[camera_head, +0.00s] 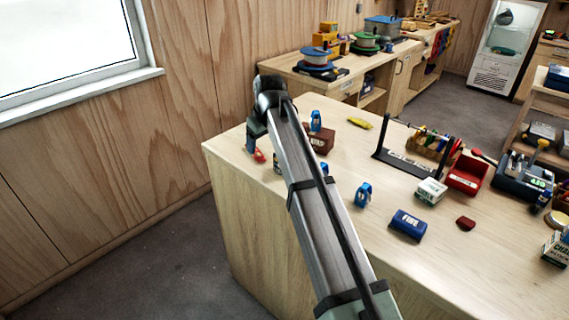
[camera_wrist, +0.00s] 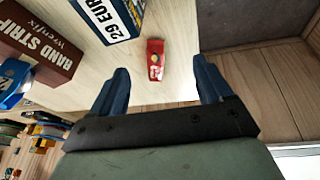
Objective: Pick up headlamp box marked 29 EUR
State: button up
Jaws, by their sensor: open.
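The box marked 29 EUR (camera_wrist: 108,14) is white and dark blue. It stands on the wooden counter at the top of the wrist view, cut off by the frame edge. In the head view, a small light and blue piece beside my arm may be this box, mostly hidden. My gripper (camera_wrist: 161,68) is open and empty, with its blue fingers pointing down at the counter's edge. The box lies beyond the fingertips, outside the gap between them. In the head view my gripper (camera_head: 254,143) is at the counter's far left corner.
A small red item (camera_wrist: 155,60) lies in line with the finger gap. A brown box (camera_wrist: 38,42) stands left of the 29 EUR box, with a blue item (camera_wrist: 14,82) by it. A blue pouch (camera_head: 408,224) and black rack (camera_head: 405,162) are further right. The counter ends near my gripper.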

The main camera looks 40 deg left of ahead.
jog(key=w+d+r+n+g+h, duration=0.1)
jog(key=w+d+r+h, duration=0.25)
jog(key=d+r, duration=0.2)
jog(key=f, duration=1.3)
jog(key=shift+w+a+f, duration=0.15)
jog(key=shift+w+f, duration=0.1)
jog(key=shift+w, duration=0.05)
jog(key=c, duration=1.1)
jog(key=shift+r, duration=0.15)
